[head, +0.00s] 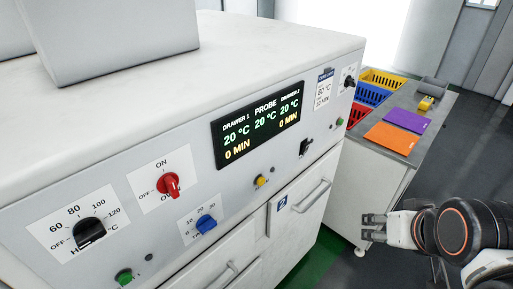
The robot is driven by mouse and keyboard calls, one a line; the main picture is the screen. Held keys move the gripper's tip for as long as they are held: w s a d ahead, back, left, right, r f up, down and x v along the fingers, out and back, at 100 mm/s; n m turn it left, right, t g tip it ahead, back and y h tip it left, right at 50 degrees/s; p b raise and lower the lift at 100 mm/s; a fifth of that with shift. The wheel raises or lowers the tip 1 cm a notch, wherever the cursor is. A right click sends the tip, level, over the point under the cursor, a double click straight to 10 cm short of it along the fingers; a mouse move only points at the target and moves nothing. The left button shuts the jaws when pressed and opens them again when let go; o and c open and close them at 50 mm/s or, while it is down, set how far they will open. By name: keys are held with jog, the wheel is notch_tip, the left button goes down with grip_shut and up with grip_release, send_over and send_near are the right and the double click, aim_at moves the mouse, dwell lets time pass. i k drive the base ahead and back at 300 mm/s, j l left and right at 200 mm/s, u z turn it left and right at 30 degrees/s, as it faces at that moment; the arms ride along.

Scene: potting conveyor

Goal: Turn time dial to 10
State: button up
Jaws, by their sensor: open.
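The time dial (207,224) is a blue knob on the machine's sloped front panel, at the lower middle of the head view. Its white label shows 10, 20 and 30 above the knob. I cannot tell exactly where its pointer sits. The black display (259,125) reads 0 MIN for both drawers, with 20 °C values. My gripper (369,228) is open and empty at the right, well apart from the dial, in front of the machine's right side.
Other controls on the panel (178,265) are a red on/off knob (170,185), a black temperature knob (89,231), a green button (124,276) and a yellow button (261,181). Drawer handles (313,194) stick out below. A side table (378,157) with colored crates (374,94) stands at the right.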

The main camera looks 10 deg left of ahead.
aim_at(206, 223)
jog(key=j+u, duration=0.1)
jog(key=u, duration=0.35)
jog(key=j+u, duration=0.1)
jog(key=u, duration=0.3)
jog(key=j+u, duration=0.1)
jog(key=u, duration=0.35)
jog(key=k+j+z, duration=0.1)
jog(key=k, duration=0.7)
